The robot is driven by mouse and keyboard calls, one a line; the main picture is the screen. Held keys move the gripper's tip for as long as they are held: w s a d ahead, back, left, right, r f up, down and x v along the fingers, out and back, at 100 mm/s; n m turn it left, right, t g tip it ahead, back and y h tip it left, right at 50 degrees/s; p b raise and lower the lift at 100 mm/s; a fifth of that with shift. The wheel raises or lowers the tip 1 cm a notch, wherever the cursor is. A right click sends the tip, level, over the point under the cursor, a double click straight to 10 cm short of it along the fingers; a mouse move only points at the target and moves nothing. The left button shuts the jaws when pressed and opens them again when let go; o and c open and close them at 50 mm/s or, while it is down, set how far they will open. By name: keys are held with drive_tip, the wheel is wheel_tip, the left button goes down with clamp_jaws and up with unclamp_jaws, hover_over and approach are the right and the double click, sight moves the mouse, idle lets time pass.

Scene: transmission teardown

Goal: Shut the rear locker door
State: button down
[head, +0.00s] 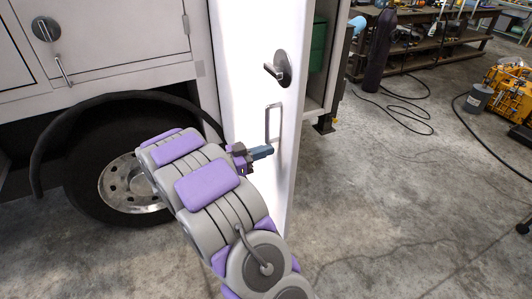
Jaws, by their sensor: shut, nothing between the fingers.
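The rear locker door (250,40) is a tall white panel that stands swung out from the truck body, with its edge toward the right. It carries a round dark latch (278,69) and, below it, a slim grey pull handle (273,121). The open locker interior (321,50) shows to the right behind the door, with something green inside. My gripper (268,151) is shut and empty, in front of the door just below the lower end of the pull handle. I cannot tell whether its tip touches the door.
The truck's wheel (127,188) and wheel arch are at the left, under a closed side compartment (110,35). A dark gas cylinder (382,48), loose cables and a yellow machine (508,95) stand at the right. The concrete floor (400,200) right of the door is mostly clear.

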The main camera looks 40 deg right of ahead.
drive_tip(key=shift+d+f, duration=0.15)
drive_tip(key=shift+d, duration=1)
